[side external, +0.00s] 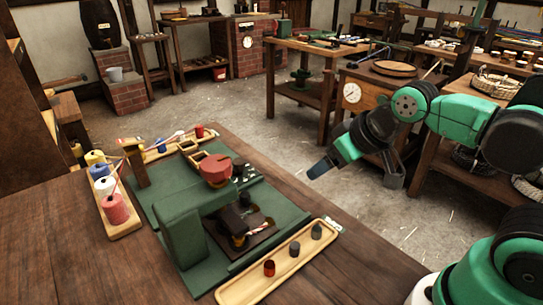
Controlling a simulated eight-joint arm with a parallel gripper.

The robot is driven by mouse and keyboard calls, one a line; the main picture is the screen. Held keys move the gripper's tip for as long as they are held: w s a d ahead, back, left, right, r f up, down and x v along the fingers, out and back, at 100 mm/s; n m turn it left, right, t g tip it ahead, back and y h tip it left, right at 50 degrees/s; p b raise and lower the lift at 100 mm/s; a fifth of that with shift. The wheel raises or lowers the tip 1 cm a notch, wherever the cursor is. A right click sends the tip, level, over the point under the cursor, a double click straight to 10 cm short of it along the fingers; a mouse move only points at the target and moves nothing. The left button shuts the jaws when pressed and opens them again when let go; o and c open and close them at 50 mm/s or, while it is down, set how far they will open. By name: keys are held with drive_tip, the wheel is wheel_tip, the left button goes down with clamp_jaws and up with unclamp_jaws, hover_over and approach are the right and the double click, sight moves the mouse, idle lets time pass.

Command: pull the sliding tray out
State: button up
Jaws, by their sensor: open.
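A green housing (183,236) stands on a green base board (153,190) on the wooden table. Beside it lies a flat dark brown tray-like plate (262,236) with small dark pieces on it. A small light-wood tray with compartments (191,147) sits farther back on the board, behind a red round block (215,170). I cannot tell for sure which of the two is the sliding tray. My gripper (318,168) is open in the air to the right of the board, apart from everything. Its separate fingers are hard to make out.
A long wooden tray (240,294) with several small cylinders lies along the board's front right side. The table's front left (70,260) is bare.

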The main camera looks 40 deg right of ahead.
drive_tip(key=n+g+y, duration=0.3)
drive_tip(key=n+g, duration=0.1)
drive_tip(key=n, duration=0.5)
hover_over(246, 195)
drive_tip(key=s+d, duration=0.2)
wheel_tip(246, 195, down, 5)
drive_tip(key=shift+x, duration=2.75)
drive_tip(key=shift+w, duration=0.15)
drive_tip(key=shift+r, duration=0.1)
clamp_jaws()
